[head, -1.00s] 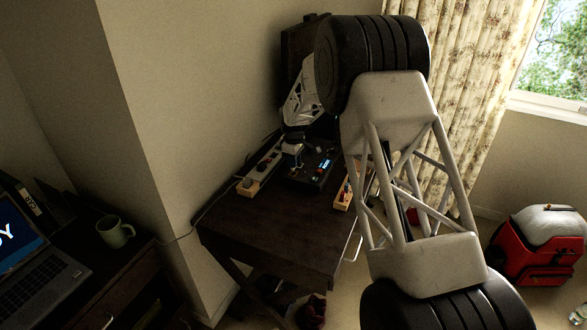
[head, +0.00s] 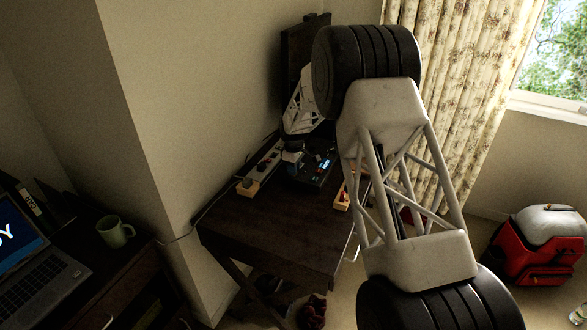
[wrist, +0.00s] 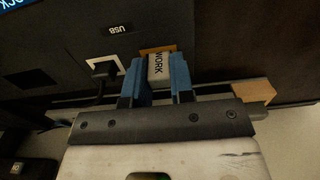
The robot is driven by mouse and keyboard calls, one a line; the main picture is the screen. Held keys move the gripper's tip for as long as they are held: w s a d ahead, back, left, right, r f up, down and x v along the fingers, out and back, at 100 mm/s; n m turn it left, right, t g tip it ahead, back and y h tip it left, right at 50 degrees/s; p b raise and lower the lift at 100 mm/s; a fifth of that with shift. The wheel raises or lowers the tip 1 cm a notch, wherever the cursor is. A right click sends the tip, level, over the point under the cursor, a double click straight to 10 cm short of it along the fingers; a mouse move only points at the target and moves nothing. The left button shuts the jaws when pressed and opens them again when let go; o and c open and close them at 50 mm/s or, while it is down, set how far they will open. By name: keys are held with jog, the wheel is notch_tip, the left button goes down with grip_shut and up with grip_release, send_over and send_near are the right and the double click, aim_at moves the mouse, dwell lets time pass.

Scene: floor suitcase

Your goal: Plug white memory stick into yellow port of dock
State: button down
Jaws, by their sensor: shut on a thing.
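My gripper (wrist: 160,80) has blue fingers shut on the white memory stick (wrist: 158,67), which is marked "WORK". The stick points at the dark dock face. The yellow port (wrist: 150,50) of the dock (wrist: 70,35) shows as a yellow edge just behind the stick's far end. The stick hides most of the port, so I cannot tell whether its tip is inside. In the head view, my gripper (head: 291,157) is at the left side of the dock (head: 318,166) on the dark table, and the stick is too small to make out.
A black plug (wrist: 104,70) with a cable sits in a white-framed port just left of my gripper. A "USB" label (wrist: 120,29) is above. A power strip (head: 268,158) lies left of the dock, and wooden blocks (head: 247,187) lie nearby. The table's front (head: 275,225) is clear.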

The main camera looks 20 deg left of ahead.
jog(key=shift+f, duration=0.1)
jog(key=c, duration=1)
grip_release()
notch_tip(320, 180, up, 12)
jog(key=shift+r, duration=0.15)
dwell(0.7)
